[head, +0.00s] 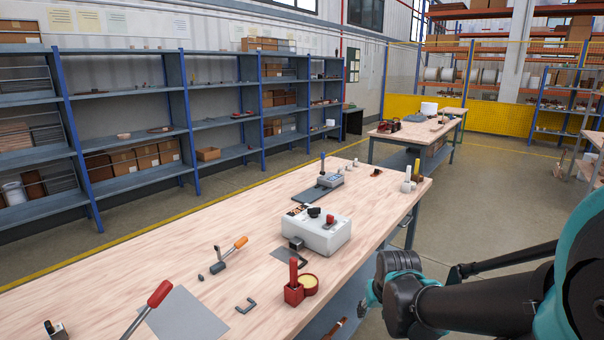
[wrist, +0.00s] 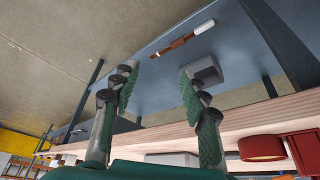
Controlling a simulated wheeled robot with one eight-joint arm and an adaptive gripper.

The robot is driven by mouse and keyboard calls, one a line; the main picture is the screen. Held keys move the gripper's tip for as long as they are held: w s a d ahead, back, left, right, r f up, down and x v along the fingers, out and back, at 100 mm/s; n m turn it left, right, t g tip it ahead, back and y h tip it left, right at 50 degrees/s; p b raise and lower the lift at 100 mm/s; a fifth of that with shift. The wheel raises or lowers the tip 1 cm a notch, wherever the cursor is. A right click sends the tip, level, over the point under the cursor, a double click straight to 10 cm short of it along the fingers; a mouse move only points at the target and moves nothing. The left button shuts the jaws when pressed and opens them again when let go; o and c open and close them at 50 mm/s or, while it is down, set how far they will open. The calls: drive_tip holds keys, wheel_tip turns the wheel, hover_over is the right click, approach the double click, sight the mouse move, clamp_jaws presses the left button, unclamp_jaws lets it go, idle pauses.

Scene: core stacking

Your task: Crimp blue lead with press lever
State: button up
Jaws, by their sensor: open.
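Three levers show on the long wooden workbench (head: 110,262) in the head view. I cannot tell which is the press lever, and I cannot make out a blue lead. My gripper (wrist: 158,92) is open in the wrist view, its green-padded fingers apart with nothing between them. In the head view my arm is right of the bench edge.
Open floor lies to the right.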

drive_tip(key=shift+s+f, duration=0.5)
drive_tip(key=shift+s, duration=0.4)
drive_tip(key=shift+c, duration=0.4)
drive_tip(key=w+a+r+n, duration=0.1)
drive_tip(key=w+a+r, duration=0.1)
drive_tip(key=w+r, duration=0.1)
drive_tip(key=w+a+r+n+y, duration=0.1)
drive_tip(key=w+a+r+n, duration=0.1)
drive_tip(key=w, duration=0.4)
drive_tip(key=w+a+r+n, duration=0.1)
drive_tip(key=w+a+r, duration=0.3)
drive_tip(key=w+r, duration=0.1)
drive_tip(key=shift+w+n+t+y, duration=0.1)
drive_tip(key=shift+n+t+y, duration=0.2)
drive_tip(key=shift+t, duration=0.1)
drive_tip(key=w+a+r+n+g+y, duration=0.15)
drive_tip(key=a+r+n, duration=0.35)
drive_tip(key=a, duration=0.5)
drive_tip(key=n+g, duration=0.8)
drive_tip(key=n, duration=1.1)
approach(159, 289)
drive_tip(key=shift+t, duration=0.25)
drive_tip(key=x, duration=1)
drive_tip(key=shift+s, duration=0.2)
drive_tip(key=shift+c, duration=0.3)
